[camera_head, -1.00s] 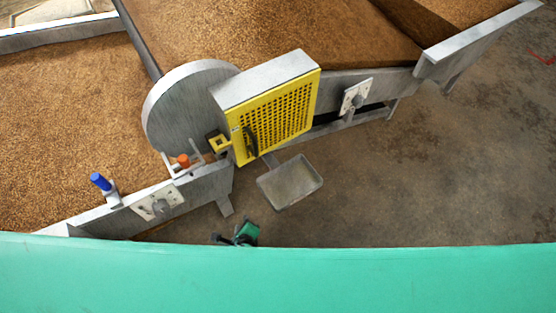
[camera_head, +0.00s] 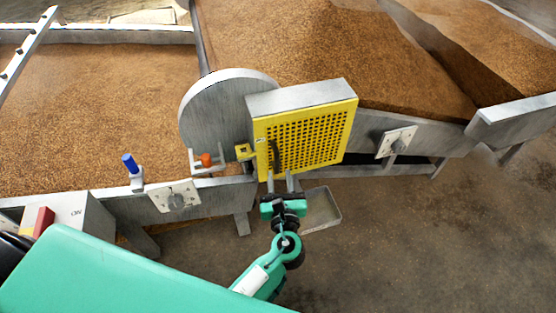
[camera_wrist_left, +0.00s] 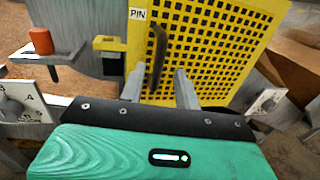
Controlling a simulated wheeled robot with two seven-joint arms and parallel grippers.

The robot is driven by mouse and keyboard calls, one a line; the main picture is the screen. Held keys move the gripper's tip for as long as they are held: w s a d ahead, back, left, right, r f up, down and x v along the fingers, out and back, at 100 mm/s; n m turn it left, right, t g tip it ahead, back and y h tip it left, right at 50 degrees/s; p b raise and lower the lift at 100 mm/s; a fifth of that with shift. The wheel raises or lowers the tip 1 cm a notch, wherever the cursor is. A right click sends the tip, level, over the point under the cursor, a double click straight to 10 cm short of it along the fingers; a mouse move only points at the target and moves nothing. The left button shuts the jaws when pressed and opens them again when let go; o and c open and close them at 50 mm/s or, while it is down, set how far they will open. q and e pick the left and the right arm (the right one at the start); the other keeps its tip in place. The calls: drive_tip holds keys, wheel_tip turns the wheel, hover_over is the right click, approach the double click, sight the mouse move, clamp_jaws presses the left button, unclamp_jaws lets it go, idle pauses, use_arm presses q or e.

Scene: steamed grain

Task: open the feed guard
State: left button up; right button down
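The feed guard (camera_head: 308,136) is a yellow perforated panel on a grey box beside the big grey disc. It is closed over the box front. A dark upright handle (camera_head: 275,154) sits near its left edge; it also shows in the left wrist view (camera_wrist_left: 157,55). A yellow latch bracket (camera_head: 243,152) sticks out on the left, by a "PIN" label (camera_wrist_left: 137,14). My left gripper (camera_head: 281,181) is just below the handle, its fingers open and apart, with the handle's lower end near the gap between them. I cannot tell whether they touch it. My right gripper is not in view.
An orange-capped pin (camera_head: 206,160) stands on a small bracket left of the guard. A blue-handled lever (camera_head: 130,164) and a dial plate (camera_head: 174,197) are further left. A grey tray (camera_head: 321,211) hangs below the guard, behind my gripper.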

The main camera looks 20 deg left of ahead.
sight(277, 163)
use_arm(q)
drive_tip(key=x, duration=0.6)
drive_tip(key=shift+w+a, duration=0.15)
drive_tip(key=shift+w, duration=0.1)
clamp_jaws()
